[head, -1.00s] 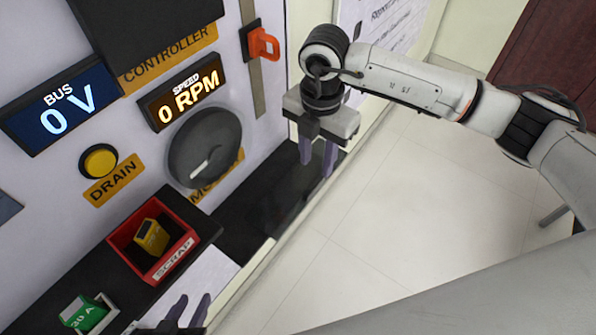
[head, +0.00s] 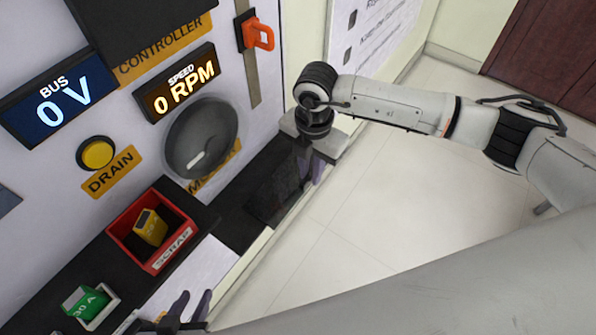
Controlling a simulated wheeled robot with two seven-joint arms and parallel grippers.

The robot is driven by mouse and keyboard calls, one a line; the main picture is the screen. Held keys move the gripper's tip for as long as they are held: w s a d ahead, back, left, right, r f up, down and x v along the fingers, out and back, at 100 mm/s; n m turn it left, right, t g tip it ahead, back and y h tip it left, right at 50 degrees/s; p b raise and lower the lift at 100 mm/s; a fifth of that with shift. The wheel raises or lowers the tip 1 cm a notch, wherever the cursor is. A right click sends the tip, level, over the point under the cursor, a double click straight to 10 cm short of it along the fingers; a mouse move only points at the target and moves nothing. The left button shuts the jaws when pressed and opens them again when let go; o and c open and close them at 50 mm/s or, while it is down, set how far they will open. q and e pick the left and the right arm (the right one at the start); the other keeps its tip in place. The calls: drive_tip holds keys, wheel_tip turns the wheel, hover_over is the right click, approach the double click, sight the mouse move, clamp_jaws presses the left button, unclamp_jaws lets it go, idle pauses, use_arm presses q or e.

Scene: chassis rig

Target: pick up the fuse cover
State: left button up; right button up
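The fuse cover (head: 270,200) looks like a dark, glossy, see-through panel at the right end of the black shelf; its outline is hard to separate from the shelf. My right gripper (head: 308,175) points down at the cover's far right end. Its fingers are largely hidden behind or within the dark panel, so I cannot tell whether they touch or grip it. My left gripper (head: 192,305) is at the bottom edge, its two dark fingers apart with nothing seen between them, well away from the cover.
A red scrap bin (head: 150,262) holding a yellow fuse (head: 150,227) stands on the shelf. A green fuse (head: 84,302) sits in a light holder at lower left. The motor dial (head: 215,135) and the orange switch handle (head: 259,32) stick out from the panel. Open floor lies right.

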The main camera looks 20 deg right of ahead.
clamp_jaws()
